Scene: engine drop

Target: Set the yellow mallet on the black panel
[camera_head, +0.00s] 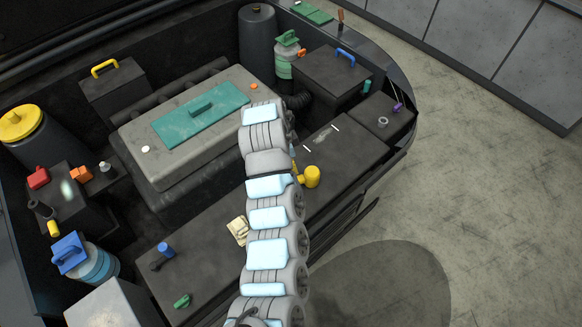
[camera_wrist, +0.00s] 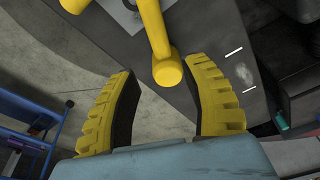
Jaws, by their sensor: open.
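The yellow mallet (camera_head: 312,177) is on the right of my arm in the head view, over the dark front strip of the bay; part of it is hidden by the arm. In the wrist view a yellow rod with a rounded end (camera_wrist: 167,70), apparently the mallet, reaches down from the top edge. My gripper (camera_wrist: 156,72) is open, its yellow-backed fingers on either side of that end; contact cannot be told. In the head view my gripper is mostly hidden by the arm. The black panel (camera_head: 340,151) appears to be the dark surface with two white marks, which also shows in the wrist view (camera_wrist: 215,40).
A grey engine block (camera_head: 172,141) with a teal plate (camera_head: 185,122) lies left of my arm. A cream item (camera_head: 238,230) lies close to the arm. A dark box with a blue handle (camera_head: 345,58) stands at the back right. Open floor (camera_head: 480,200) lies right.

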